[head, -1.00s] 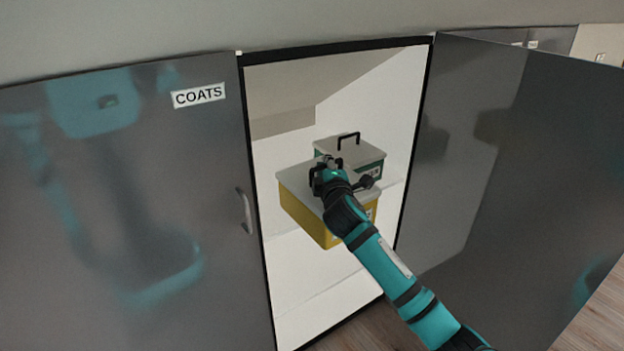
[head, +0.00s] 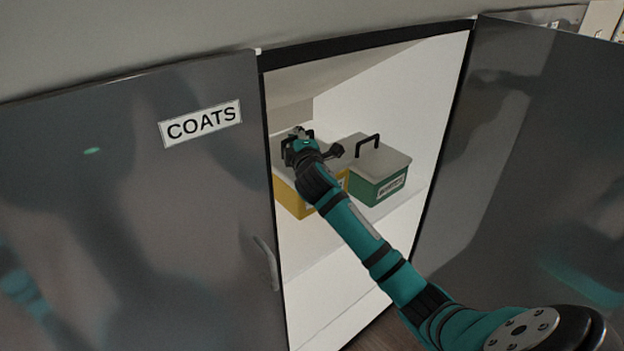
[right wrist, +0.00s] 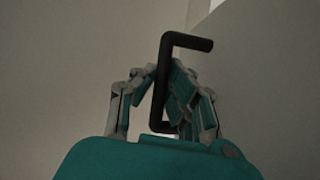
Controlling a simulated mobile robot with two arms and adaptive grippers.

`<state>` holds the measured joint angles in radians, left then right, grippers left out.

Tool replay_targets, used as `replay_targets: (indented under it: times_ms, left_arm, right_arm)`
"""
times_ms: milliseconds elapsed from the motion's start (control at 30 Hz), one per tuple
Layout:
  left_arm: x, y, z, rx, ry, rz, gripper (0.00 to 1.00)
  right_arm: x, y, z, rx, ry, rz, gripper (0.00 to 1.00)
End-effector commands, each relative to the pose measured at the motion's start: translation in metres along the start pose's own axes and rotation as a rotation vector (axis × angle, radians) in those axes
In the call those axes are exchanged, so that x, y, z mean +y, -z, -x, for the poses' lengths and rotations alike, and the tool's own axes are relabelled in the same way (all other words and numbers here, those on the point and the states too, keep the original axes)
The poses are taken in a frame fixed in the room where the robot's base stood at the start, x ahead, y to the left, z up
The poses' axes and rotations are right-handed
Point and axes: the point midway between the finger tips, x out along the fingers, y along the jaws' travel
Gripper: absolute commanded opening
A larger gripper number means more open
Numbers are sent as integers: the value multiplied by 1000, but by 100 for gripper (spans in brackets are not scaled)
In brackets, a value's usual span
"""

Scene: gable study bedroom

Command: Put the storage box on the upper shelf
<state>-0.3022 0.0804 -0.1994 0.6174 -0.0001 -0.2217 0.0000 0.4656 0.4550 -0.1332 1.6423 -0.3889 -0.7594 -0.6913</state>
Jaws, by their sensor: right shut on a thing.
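The yellow storage box (head: 291,197) with a pale lid is inside the open cupboard, at shelf level on the left. My right gripper (head: 297,147) is shut on its black handle, which also shows between the fingers in the right wrist view (right wrist: 161,85). My forearm hides much of the box's front and label. The upper shelf (head: 345,238) is white. I cannot tell whether the box rests on it or hangs just above it. My left gripper is not in view.
A green box (head: 378,185) with a grey lid and black handle stands on the shelf close to the yellow box's right. A closed grey door marked COATS (head: 130,220) is at the left; the open door (head: 520,170) stands at the right.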

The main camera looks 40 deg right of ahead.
Motion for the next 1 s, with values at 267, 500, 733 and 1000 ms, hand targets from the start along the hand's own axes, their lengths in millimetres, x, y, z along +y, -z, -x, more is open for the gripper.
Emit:
replay_targets:
  times_ms: [267,500,733,1000]
  left_arm:
    - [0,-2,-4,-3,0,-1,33]
    - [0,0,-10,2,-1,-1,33]
    - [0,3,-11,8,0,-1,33]
    - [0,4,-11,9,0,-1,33]
  right_arm:
    - [-35,-3,-2,1,-1,-1,0]
    - [-72,-6,-3,0,0,-1,0]
    - [-83,-7,-4,2,-3,-1,0]
    - [-85,-8,-4,1,2,0,21]
